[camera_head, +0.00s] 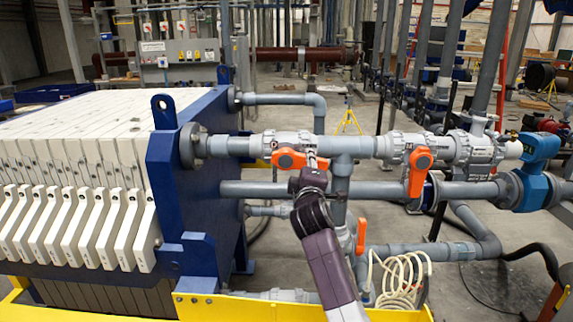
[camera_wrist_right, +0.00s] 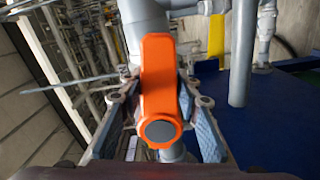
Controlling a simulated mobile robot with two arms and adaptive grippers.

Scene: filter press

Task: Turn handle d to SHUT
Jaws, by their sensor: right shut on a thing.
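An orange valve handle (camera_head: 287,159) sits on the left valve of the upper grey pipe, lying roughly along the pipe. My right gripper (camera_head: 312,165) is at this handle's right end. In the right wrist view the orange handle (camera_wrist_right: 158,85) stands between the two blue-padded fingers of my right gripper (camera_wrist_right: 158,130), which is shut on it. The handle's round grey-capped end is nearest the camera. My left gripper is not in view.
Another orange handle (camera_head: 420,171) hangs down from the upper pipe to the right. A smaller orange handle (camera_head: 361,237) is lower down, near a coiled cream hose (camera_head: 402,275). A lower grey pipe (camera_head: 255,189) runs beneath. The blue press frame (camera_head: 168,165) stands to the left.

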